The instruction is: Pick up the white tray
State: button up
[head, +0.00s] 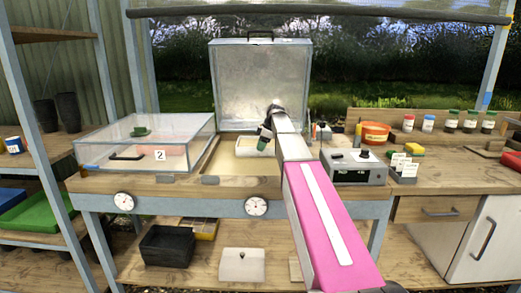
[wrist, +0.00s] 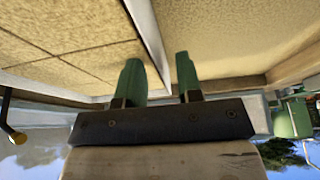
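The white tray (head: 247,153) sits low in the open-lidded clear box at the middle of the bench, partly hidden by my gripper and arm. In the wrist view a pale rim, apparently of the white tray (wrist: 147,32), runs down toward the fingers, with a sandy, grid-marked surface to its left. My gripper (head: 265,141) hangs over the tray, tilted down. In the wrist view its two green fingers (wrist: 160,78) stand apart, with the end of the rim showing between them. I cannot tell whether they touch it.
A lidded clear box marked 2 (head: 185,158) stands at left. The raised lid (head: 262,85) stands behind the tray. A grey control box (head: 354,167) is at right, beside label cards (head: 404,169) and an orange tub (head: 375,133). A green object shows at right in the wrist view (wrist: 292,118).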

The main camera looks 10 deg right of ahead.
jog(key=shift+r, duration=0.1)
grip_shut()
